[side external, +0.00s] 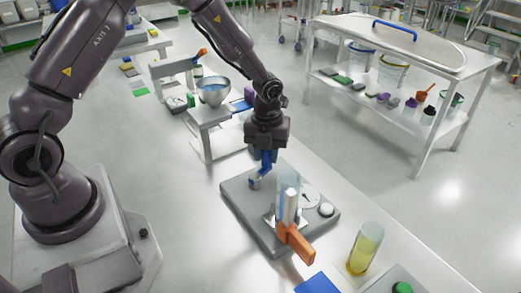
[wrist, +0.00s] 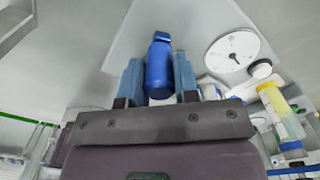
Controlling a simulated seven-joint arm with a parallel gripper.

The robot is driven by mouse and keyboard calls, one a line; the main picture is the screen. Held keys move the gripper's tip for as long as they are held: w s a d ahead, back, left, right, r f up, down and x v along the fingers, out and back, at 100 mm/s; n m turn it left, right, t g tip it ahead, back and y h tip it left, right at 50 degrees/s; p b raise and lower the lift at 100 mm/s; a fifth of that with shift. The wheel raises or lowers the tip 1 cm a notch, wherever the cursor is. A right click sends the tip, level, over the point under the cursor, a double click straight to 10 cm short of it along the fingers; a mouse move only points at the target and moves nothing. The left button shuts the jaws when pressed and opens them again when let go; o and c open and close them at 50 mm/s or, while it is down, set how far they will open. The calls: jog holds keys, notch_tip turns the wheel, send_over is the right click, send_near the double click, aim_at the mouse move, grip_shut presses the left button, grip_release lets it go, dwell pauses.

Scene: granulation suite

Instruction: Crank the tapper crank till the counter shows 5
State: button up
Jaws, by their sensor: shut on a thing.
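The tapper's grey base (side external: 240,197) lies on the bench, with a clear cylinder (side external: 289,178) standing on it. The blue crank handle (wrist: 159,68) stands between my two blue-grey fingertips in the wrist view. My gripper (side external: 266,160) points down over the far left part of the base and is shut on this handle; my fingers partly hide it in the side view. A round white dial (wrist: 233,50) with a dark pointer is the counter face; it also shows in the side view (side external: 311,197). Its marks are too small to read.
A white knob (side external: 326,209) sits beside the dial, and an orange handle (side external: 297,243) sticks out at the front of the base. A cylinder of yellow liquid (side external: 365,248) stands to the right, near a blue pad (side external: 317,284). A metal bowl (side external: 213,91) stands farther back.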

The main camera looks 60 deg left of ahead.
aim_at(271, 189)
jog(key=shift+s+d+f, duration=0.1)
jog(key=shift+s+d, duration=0.05)
jog(key=shift+d, duration=1.05)
jog(key=shift+s+d, duration=0.3)
jog(key=shift+d, duration=0.2)
jog(key=shift+s+d, duration=0.25)
jog(key=shift+d, duration=0.2)
